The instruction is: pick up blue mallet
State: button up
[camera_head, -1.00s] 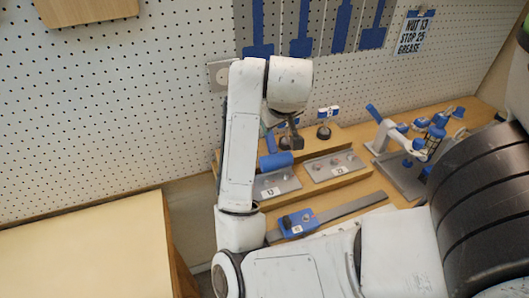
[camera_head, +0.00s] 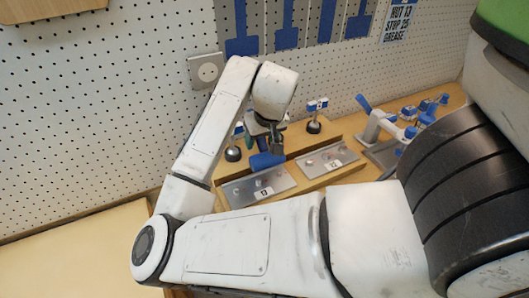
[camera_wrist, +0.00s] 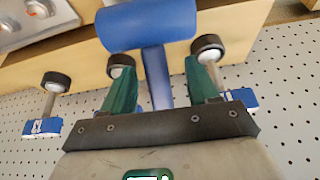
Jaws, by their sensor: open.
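The blue mallet (camera_head: 267,160) is at the back of the wooden bench, below the pegboard, with its head showing under my gripper (camera_head: 262,140). In the wrist view the mallet's head (camera_wrist: 148,27) lies beyond the fingertips, and its blue handle (camera_wrist: 157,78) runs back between the two green fingers of my gripper (camera_wrist: 157,66). The fingers are apart, with a gap on each side of the handle. The handle's near end is hidden behind the dark gripper plate. In the head view my arm hides most of the handle.
Two metal plates (camera_head: 260,187) (camera_head: 327,160) lie in front. A clamp-like tool (camera_head: 378,125) is farther right. The pegboard (camera_head: 120,110) rises close behind.

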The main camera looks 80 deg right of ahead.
aim_at(262, 142)
jog(key=x, duration=0.5)
jog(key=shift+s, duration=0.25)
jog(key=shift+c, duration=0.2)
grip_shut()
